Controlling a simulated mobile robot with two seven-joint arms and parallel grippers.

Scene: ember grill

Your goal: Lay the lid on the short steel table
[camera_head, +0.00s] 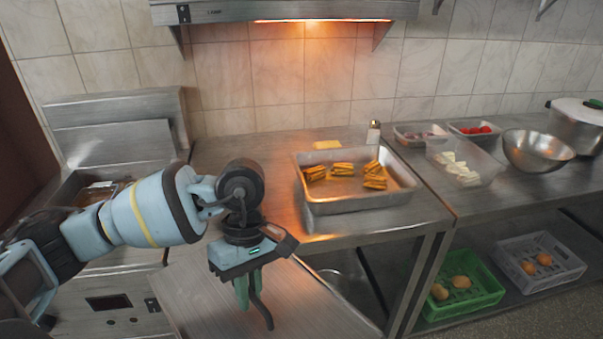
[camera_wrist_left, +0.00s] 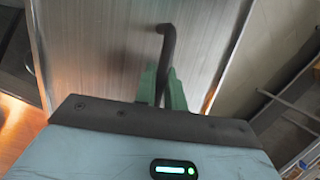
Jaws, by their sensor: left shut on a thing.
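The lid (camera_head: 195,290) is a flat brushed-steel sheet with a dark bar handle (camera_head: 262,312). My left gripper (camera_head: 248,290) is shut on this handle. The lid is in front of the short steel table (camera_head: 245,150), low in the head view, and hides part of its front. In the left wrist view the lid (camera_wrist_left: 95,50) fills much of the picture, and the green fingers (camera_wrist_left: 160,88) close on the handle (camera_wrist_left: 168,45). I cannot tell whether the lid touches the table. My right gripper is not in view.
A steel tray (camera_head: 350,207) with several grilled pieces stands on the short table's right part. A shaker (camera_head: 373,132) stands behind it. The table's left part looks bare. A fryer (camera_head: 115,150) is on the left. The right-hand table (camera_head: 500,190) holds containers and a bowl (camera_head: 538,150).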

